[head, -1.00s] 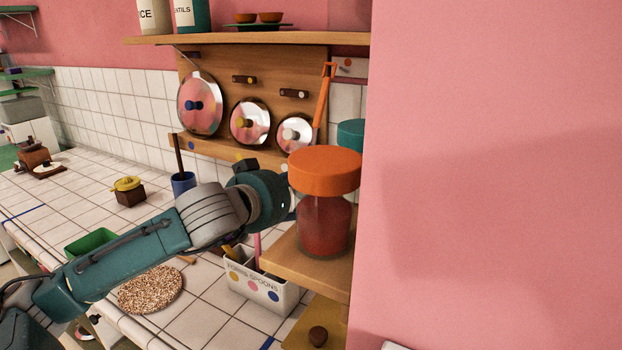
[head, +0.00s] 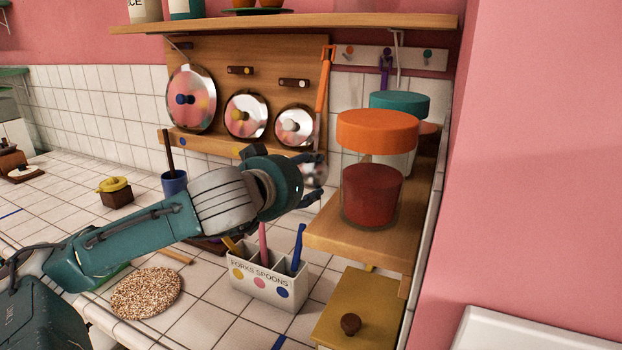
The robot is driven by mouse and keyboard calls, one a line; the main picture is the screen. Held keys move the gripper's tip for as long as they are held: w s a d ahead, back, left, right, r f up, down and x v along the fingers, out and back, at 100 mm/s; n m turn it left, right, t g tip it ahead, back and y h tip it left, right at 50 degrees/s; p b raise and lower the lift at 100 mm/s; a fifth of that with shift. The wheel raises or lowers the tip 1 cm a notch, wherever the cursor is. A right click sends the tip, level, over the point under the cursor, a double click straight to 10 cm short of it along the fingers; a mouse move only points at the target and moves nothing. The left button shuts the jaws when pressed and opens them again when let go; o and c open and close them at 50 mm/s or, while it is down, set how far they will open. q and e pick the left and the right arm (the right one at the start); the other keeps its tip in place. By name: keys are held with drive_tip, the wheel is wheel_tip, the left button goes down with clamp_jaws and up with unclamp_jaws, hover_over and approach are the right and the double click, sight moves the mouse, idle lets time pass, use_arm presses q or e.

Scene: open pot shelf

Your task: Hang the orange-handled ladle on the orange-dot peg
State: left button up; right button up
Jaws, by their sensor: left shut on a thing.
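The orange-handled ladle (head: 325,80) is upright in front of the wooden lid board, handle at the top, slightly tilted. Its steel shaft runs down to a shiny bowl beside my left gripper (head: 314,180). My left gripper is shut on the ladle's lower end; the fingers partly hide the contact. The white peg rail (head: 408,60) is on the wall to the right. Its orange-dot peg (head: 349,52) is just right of the handle's top in the picture; the depth gap is unclear. A purple-handled utensil (head: 385,72) hangs at the middle peg. My right gripper is out of view.
An orange-lidded jar (head: 372,190) and a teal-lidded jar (head: 400,104) stand on the wooden shelf (head: 335,235) right of my gripper. A cutlery holder (head: 262,280) is below. Pot lids (head: 245,115) lean on the board. A shelf (head: 300,23) runs above.

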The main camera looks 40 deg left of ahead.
use_arm(q)
drive_tip(key=w+p, duration=0.2)
drive_tip(key=p, duration=0.1)
drive_tip(key=shift+w+a+r, duration=0.2)
drive_tip(key=shift+w, duration=0.2)
drive_tip(key=p+x, duration=0.1)
drive_tip(key=x, duration=0.2)
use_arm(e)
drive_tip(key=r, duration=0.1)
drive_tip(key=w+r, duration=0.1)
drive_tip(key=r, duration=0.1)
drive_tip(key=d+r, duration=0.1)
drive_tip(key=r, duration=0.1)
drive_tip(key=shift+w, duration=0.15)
use_arm(q)
drive_tip(key=shift+w, duration=0.15)
drive_tip(key=shift+r, duration=0.1)
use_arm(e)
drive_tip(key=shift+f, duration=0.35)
use_arm(q)
drive_tip(key=shift+w+a, duration=0.1)
drive_tip(key=shift+w, duration=0.05)
drive_tip(key=shift+x, duration=1.35)
drive_tip(key=shift+r, duration=0.1)
